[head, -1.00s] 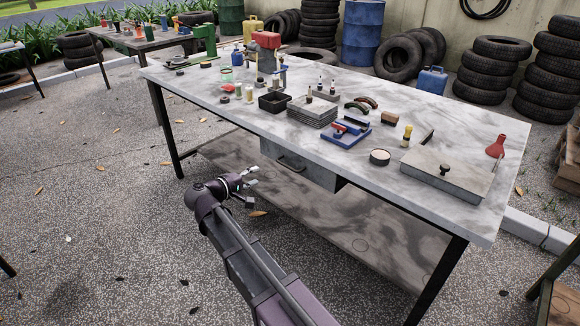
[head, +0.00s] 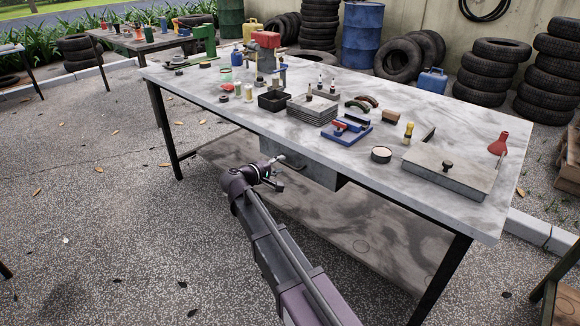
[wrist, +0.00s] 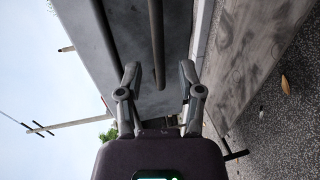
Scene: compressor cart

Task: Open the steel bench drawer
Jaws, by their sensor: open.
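The steel bench drawer (head: 316,171) hangs under the front edge of the marble-patterned bench top (head: 220,105) and looks shut. Its grey face (wrist: 128,40) fills the upper middle of the wrist view. The dark bar handle (wrist: 157,40) runs down from the top of that view, and its lower end lies between my fingers as seen from the wrist. My gripper (wrist: 159,76) is open, with a finger on each side of the handle. In the head view my gripper (head: 277,171) is at the drawer front and hides most of the handle. I cannot tell whether the fingers touch it.
The bench top holds a black bin (head: 272,102), a blue-and-red tool (head: 346,129), a flat grey lidded box (head: 448,172) and other small items. A lower shelf (head: 365,225) lies under the drawer. The paved floor (head: 120,235) left of my arm is clear.

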